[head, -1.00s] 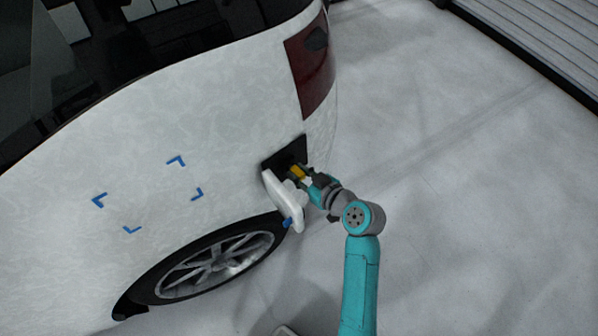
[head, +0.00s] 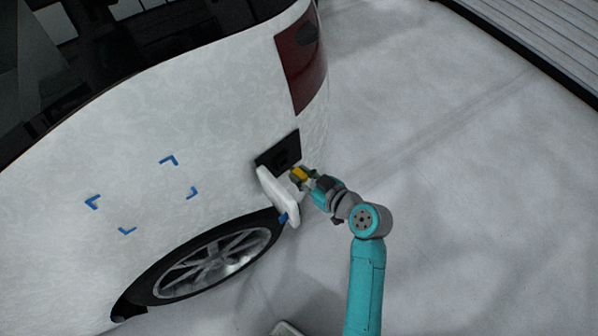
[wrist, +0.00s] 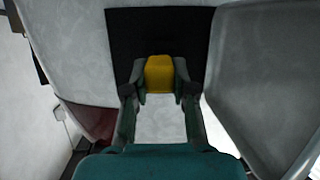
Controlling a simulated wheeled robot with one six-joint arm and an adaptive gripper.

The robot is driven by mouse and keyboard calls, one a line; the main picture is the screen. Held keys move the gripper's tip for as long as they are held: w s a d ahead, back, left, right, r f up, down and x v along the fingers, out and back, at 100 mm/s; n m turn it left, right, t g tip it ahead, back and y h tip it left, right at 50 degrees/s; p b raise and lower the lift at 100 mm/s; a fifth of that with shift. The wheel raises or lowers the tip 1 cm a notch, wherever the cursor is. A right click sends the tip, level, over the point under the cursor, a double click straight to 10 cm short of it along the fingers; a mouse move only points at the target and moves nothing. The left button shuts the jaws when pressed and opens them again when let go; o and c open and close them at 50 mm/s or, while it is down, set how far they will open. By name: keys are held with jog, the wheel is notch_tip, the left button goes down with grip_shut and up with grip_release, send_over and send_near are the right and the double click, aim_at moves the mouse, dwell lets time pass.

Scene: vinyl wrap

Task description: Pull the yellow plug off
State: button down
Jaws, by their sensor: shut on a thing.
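The yellow plug (head: 299,174) is held between the fingertips of my gripper (head: 303,178), just outside the car's black charge port recess (head: 280,155). In the head view a gap shows between the plug and the recess, where a dark socket is visible. In the wrist view the yellow plug (wrist: 159,73) sits between both fingers of my gripper (wrist: 160,85), in front of the black recess (wrist: 125,40). The plug hides part of the recess there, and its far end is hidden.
The open white port flap (head: 278,194) stands close beside my gripper, and shows at the right in the wrist view (wrist: 265,80). The white car body (head: 150,150) and rear wheel (head: 215,265) lie to the left. The floor on the right (head: 460,200) is clear.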

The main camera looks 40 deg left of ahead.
aim_at(306, 181)
jog(key=shift+s+d+r, duration=0.15)
jog(key=shift+s+d, duration=0.1)
jog(key=shift+d, duration=0.8)
jog(key=shift+s+d+r, duration=0.1)
jog(key=shift+s+d, duration=0.1)
jog(key=shift+d, duration=0.8)
